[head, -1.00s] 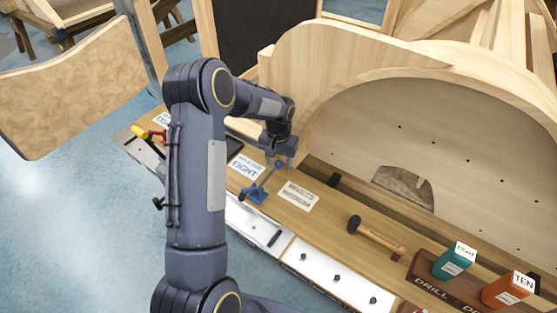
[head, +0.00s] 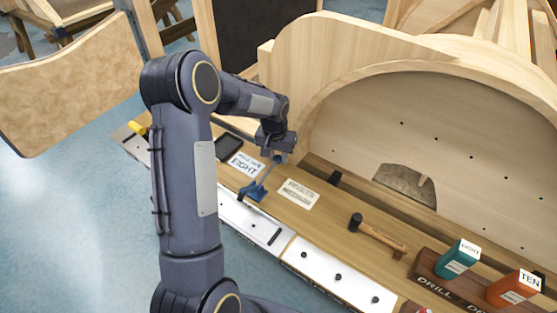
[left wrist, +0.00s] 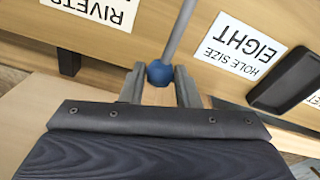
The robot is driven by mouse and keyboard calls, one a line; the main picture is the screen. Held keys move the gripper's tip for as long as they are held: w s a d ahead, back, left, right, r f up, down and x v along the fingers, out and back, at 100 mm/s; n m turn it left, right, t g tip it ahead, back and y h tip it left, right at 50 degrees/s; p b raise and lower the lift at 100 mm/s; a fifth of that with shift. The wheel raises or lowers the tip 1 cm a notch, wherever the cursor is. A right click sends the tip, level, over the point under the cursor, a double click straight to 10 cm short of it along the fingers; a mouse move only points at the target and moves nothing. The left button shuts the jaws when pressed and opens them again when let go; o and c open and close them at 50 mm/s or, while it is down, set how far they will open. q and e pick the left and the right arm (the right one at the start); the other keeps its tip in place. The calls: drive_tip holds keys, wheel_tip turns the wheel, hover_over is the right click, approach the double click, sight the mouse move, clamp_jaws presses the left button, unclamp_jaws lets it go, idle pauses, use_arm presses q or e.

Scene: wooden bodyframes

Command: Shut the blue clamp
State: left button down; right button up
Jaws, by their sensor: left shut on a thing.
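The blue clamp (head: 254,192) is fixed near the front edge of the wooden bench, with its grey lever tilted up and back. The lever ends in a blue knob, and my left gripper (head: 277,154) is at that end. In the left wrist view the blue knob (left wrist: 160,74) sits between the fingertips of my left gripper (left wrist: 160,86), which is shut on it. The grey lever (left wrist: 179,28) runs away from the knob. My right gripper is in neither view.
A "HOLE SIZE EIGHT" card (head: 245,166) and a dark tablet-like object (head: 229,147) lie beside the clamp. A "RIVETS" card (head: 298,193) and a mallet (head: 378,236) lie to the right. The tall curved wooden frame (head: 330,65) stands close behind my gripper.

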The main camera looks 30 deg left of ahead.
use_arm(q)
drive_tip(key=s+r+t+b, duration=0.1)
drive_tip(key=b, duration=0.1)
drive_tip(key=r+t+b, duration=0.1)
drive_tip(key=t+b, duration=0.1)
drive_tip(key=b, duration=0.1)
drive_tip(key=s+r+t+b, duration=0.1)
drive_tip(key=b, duration=0.1)
drive_tip(key=shift+s+a+r+t, duration=0.15)
drive_tip(key=shift+s+r+t, duration=0.15)
drive_tip(key=shift+s+t, duration=0.1)
drive_tip(key=shift+s+r+t+b, duration=0.45)
drive_tip(key=shift+r+t+b, duration=0.15)
drive_tip(key=shift+b, duration=0.2)
drive_tip(key=shift+s+r, duration=0.2)
drive_tip(key=shift+r, duration=0.1)
drive_tip(key=shift+s+r+b, duration=0.2)
drive_tip(key=shift+s+b, duration=0.1)
drive_tip(key=shift+s, duration=0.1)
drive_tip(key=shift+f, duration=0.1)
drive_tip(key=c, duration=1.1)
unclamp_jaws()
